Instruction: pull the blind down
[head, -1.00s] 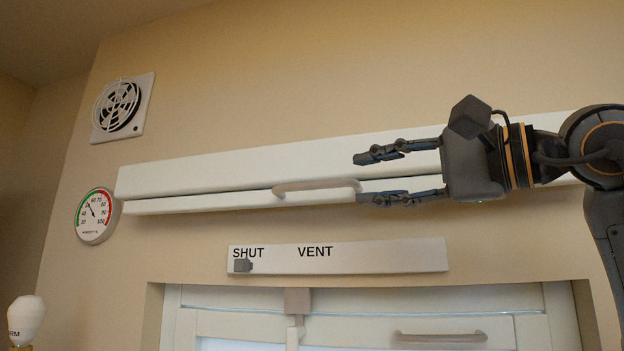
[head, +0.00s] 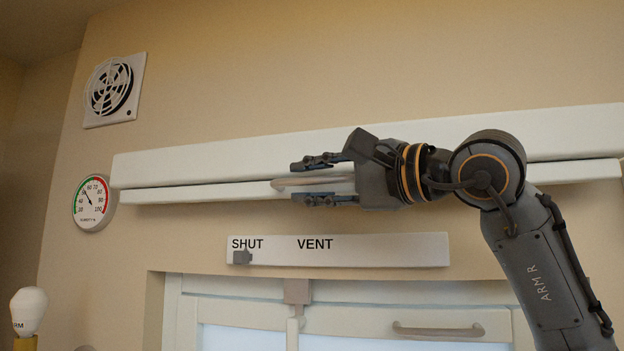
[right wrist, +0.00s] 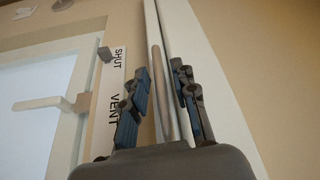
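The blind is a rolled-up white case (head: 230,168) across the wall above the window, with a white bottom bar (head: 220,193) just under it. A beige handle (head: 288,183) is fixed on that bar. My right gripper (head: 318,180) is open, one finger above and one below the handle, which runs into the gap between them. In the right wrist view the handle (right wrist: 156,75) lies between the two spread fingers (right wrist: 160,92); I cannot tell whether they touch it. My left gripper is not in view.
A SHUT/VENT slider plate (head: 370,250) with a small grey knob (head: 242,257) is just below the bar. Under it are the window frame (head: 235,312), a grey latch (head: 297,291) and a sash handle (head: 440,330). A fan vent (head: 112,90) and round gauge (head: 92,203) are at left.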

